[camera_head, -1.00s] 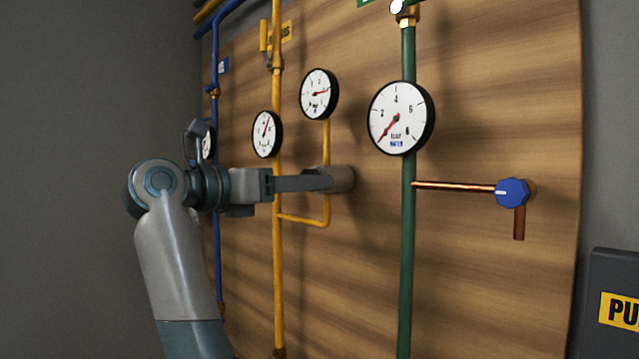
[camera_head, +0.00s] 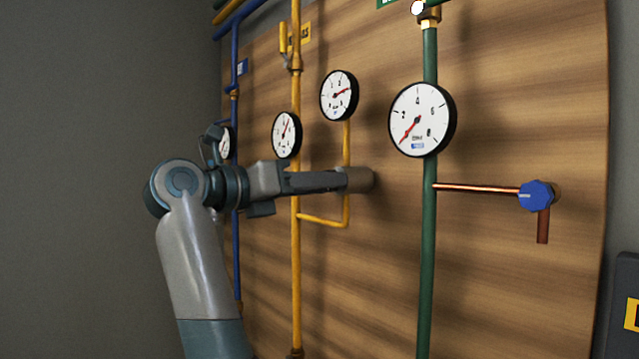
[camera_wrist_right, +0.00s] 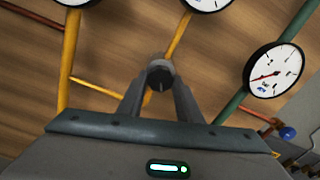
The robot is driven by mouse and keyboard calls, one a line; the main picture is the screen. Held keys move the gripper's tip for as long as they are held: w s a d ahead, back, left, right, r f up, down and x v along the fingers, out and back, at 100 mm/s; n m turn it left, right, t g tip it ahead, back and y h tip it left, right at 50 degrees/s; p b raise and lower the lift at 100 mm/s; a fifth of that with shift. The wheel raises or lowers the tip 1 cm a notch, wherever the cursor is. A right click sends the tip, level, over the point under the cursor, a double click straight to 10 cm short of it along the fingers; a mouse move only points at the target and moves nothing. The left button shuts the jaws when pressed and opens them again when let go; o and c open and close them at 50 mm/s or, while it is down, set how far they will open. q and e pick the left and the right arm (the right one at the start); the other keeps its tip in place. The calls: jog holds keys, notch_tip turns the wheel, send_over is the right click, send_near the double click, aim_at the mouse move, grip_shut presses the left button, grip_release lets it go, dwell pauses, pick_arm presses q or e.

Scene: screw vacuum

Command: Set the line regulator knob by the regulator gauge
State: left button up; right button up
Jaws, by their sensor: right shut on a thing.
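The line regulator knob (camera_head: 359,179) is a dark grey-brown cylinder on the wooden board, at the yellow pipe's branch. In the right wrist view the knob (camera_wrist_right: 160,75) sits between my fingertips, with a pale mark on its face. My right gripper (camera_head: 345,181) comes from the left and is shut on it; it also shows in the right wrist view (camera_wrist_right: 160,86). The white gauge straight above the knob, apparently the regulator gauge (camera_head: 339,95), has a red needle pointing right and slightly up. My left gripper is not in view.
A second gauge (camera_head: 286,135) sits on the yellow pipe (camera_head: 296,260), close above my wrist. A larger gauge (camera_head: 422,119) is on the green pipe (camera_head: 428,250), right of the knob. A blue knob (camera_head: 537,195) ends a copper branch. A dark box stands at the lower right.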

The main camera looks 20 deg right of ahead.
jog(key=shift+n, duration=0.3)
jog(key=o, duration=1)
jog(key=shift+d, duration=0.1)
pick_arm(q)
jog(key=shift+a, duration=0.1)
pick_arm(e)
jog(key=shift+o, duration=0.2)
